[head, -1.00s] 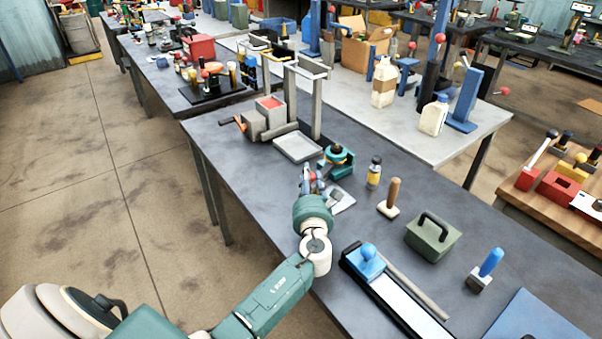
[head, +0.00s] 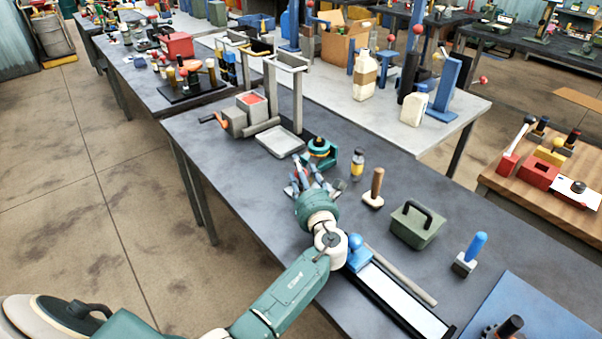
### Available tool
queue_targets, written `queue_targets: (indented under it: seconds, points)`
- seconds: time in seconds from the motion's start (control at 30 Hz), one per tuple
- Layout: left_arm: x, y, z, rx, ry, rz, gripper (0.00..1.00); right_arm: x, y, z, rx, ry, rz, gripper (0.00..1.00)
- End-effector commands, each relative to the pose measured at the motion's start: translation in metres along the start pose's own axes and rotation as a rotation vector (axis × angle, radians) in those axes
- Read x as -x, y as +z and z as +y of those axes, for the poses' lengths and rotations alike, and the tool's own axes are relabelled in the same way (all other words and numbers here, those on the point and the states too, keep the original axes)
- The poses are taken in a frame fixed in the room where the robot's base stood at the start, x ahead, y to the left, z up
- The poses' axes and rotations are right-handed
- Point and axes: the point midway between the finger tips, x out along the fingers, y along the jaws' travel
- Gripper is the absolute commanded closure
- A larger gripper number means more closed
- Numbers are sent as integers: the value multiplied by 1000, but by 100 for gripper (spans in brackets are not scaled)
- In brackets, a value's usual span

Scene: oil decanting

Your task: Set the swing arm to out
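I cannot tell for sure which part is the swing arm; the gripper hides part of the area in front of this device. My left gripper (head: 312,175) is just in front of the device, towards me, with its fingers pointing at it. The fingers look spread apart and I see nothing clearly held between them. Whether they touch the device cannot be told. My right gripper is not in view.
On the dark bench (head: 215,165) stand a grey box with an orange crank (head: 238,120), a shallow tray (head: 280,142), a small yellow-labelled bottle (head: 357,163), a wooden-handled tool (head: 375,188), a green box (head: 416,225) and a blue-knobbed slide (head: 400,295).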

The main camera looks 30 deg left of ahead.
Motion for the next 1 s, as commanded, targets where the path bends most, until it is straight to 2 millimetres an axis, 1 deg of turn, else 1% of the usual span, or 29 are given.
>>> queue_targets:
  seconds: [0.17,0.27,0.37,0.6,0.7,0.8,1.0]
  points:
    - [0,-2,1,-2,1,4,53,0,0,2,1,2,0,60]
    - [0,1,1,0,1,3,53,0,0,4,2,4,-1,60]
    - [0,13,3,3,2,2,53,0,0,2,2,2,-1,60]
    - [0,60,12,4,2,-1,53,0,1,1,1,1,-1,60]
    - [0,76,15,3,0,-1,53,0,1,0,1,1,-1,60]
    - [0,88,17,2,0,0,53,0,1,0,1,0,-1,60]
    - [0,97,18,-1,0,1,53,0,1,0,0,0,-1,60]
